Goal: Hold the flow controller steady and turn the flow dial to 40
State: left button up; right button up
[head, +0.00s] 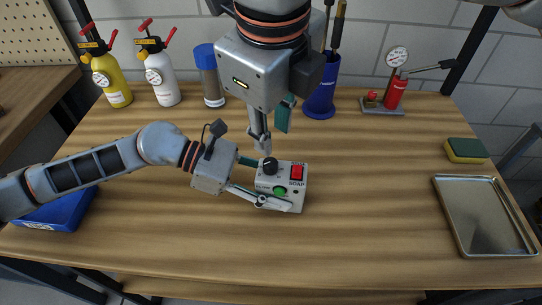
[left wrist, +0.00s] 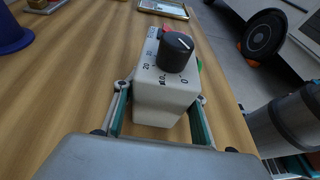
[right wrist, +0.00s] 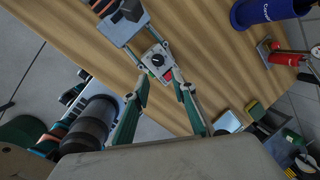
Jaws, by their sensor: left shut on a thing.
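The flow controller (head: 297,202) is a pale box on the bench with a black flow dial (head: 270,165), a red switch and a green button. My left gripper (head: 268,184) is shut on the box, one finger along each side. In the left wrist view the dial (left wrist: 175,52) carries a white line on its top; I cannot tell which number it points at. Numbers including 0 and 20 are printed around it. My right gripper (head: 272,141) is open and points down above the box. In the right wrist view its fingers (right wrist: 158,77) stand apart, with the dial (right wrist: 156,60) between and beyond their tips.
A blue cup (head: 319,100) with tools, a blue-capped bottle (head: 211,85) and two spray bottles (head: 160,75) stand at the back. A metal tray (head: 440,190) and a sponge (head: 465,151) lie at the right. A blue bin (head: 60,213) is at the left. The front of the bench is clear.

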aim_at(271, 161)
jog(key=w+f+n+g, duration=0.1)
jog(key=f+n, duration=0.2)
jog(key=n, duration=0.3)
jog(key=w+f+n+g, duration=0.1)
jog(key=f+n, duration=0.2)
jog(key=n, duration=0.4)
jog(key=f+n, duration=0.4)
jog(key=n, duration=0.3)
jog(key=shift+w+a+g, duration=0.25)
jog(key=shift+w+g, duration=0.15)
grip_shut()
